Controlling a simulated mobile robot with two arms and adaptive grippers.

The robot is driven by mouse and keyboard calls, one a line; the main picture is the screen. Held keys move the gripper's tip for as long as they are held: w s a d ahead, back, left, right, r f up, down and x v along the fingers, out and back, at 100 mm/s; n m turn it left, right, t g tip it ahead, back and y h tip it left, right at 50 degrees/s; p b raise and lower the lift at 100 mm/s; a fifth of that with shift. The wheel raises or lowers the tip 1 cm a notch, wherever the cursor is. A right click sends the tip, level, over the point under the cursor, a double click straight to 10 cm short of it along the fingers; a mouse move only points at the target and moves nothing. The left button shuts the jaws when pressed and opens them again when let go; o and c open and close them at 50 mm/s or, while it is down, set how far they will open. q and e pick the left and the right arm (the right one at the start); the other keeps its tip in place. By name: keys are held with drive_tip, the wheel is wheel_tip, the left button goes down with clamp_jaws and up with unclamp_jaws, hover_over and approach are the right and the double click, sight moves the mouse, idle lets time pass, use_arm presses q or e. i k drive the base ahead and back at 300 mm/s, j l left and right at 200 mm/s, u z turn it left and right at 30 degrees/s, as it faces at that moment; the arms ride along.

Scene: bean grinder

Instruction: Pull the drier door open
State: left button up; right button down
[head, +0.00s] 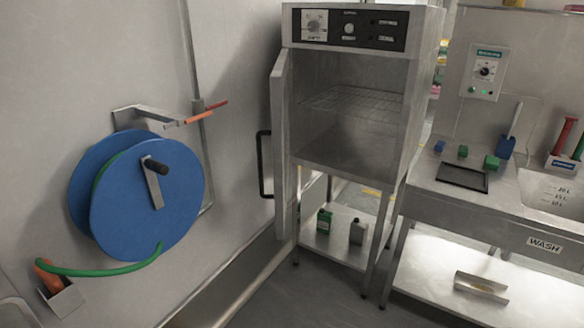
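The drier (345,150) is a grey metal cabinet on legs in the middle of the head view, with a black control panel (350,28) across its top. Its door (284,150) is hinged on the left and stands wide open, swung out toward me and seen nearly edge-on. The black handle (264,165) is on the door's outer, left side. The chamber shows a wire rack (352,101) and looks empty. Neither of my grippers shows in the head view.
A blue hose reel (130,195) with a green hose hangs on the left wall. Two bottles (325,221) stand on the shelf under the drier. A wash bench (480,205) with a black tray and small blocks is at the right. The floor (320,298) before the drier is clear.

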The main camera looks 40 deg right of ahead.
sight(279, 78)
drive_tip(key=i+l, duration=0.1)
drive_tip(key=l, duration=0.45)
drive_tip(key=i+l, duration=0.15)
drive_tip(key=l, duration=0.4)
drive_tip(key=i+l+u, duration=0.1)
drive_tip(key=l, duration=0.45)
